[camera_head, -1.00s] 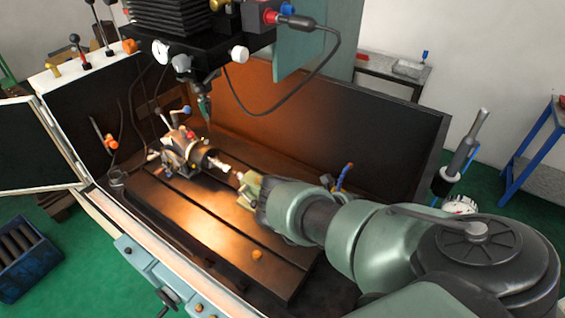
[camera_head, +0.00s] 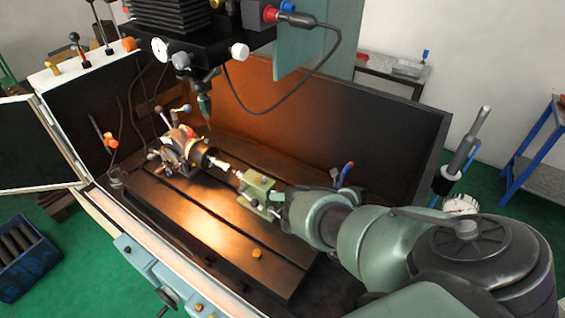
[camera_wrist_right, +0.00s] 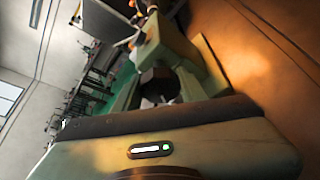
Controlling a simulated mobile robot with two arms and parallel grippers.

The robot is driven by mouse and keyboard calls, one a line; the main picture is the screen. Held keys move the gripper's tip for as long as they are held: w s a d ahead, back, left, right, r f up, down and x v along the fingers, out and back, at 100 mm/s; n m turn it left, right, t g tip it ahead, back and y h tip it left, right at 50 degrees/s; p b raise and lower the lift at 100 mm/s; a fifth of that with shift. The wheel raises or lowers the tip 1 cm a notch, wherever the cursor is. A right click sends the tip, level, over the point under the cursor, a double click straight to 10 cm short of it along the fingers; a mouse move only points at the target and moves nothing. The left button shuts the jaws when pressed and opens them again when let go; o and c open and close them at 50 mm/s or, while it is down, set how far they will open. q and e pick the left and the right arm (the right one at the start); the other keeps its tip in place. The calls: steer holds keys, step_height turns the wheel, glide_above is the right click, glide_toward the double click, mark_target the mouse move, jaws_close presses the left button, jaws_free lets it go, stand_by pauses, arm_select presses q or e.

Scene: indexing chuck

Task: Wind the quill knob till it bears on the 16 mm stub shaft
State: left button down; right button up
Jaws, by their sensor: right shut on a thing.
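The indexing chuck (camera_head: 198,155) is on the left part of the slotted machine table. The pale stub shaft (camera_head: 222,166) sticks out of it toward the right. The green tailstock (camera_head: 258,187) faces it, and its quill tip (camera_head: 239,174) points at the shaft with what looks like a small gap. My right gripper (camera_head: 277,199) is at the tailstock's rear end, shut on the quill knob. In the right wrist view the dark knob (camera_wrist_right: 158,84) shows in front of the gripper, with the green tailstock beyond. My left gripper is not in view.

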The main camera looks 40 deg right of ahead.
steer(key=shift+m, duration=0.3)
steer(key=o, duration=1.4)
steer(key=shift+c, duration=0.2)
steer(key=b+v, duration=0.1)
steer(key=v, duration=0.7)
steer(key=shift+b, duration=0.4)
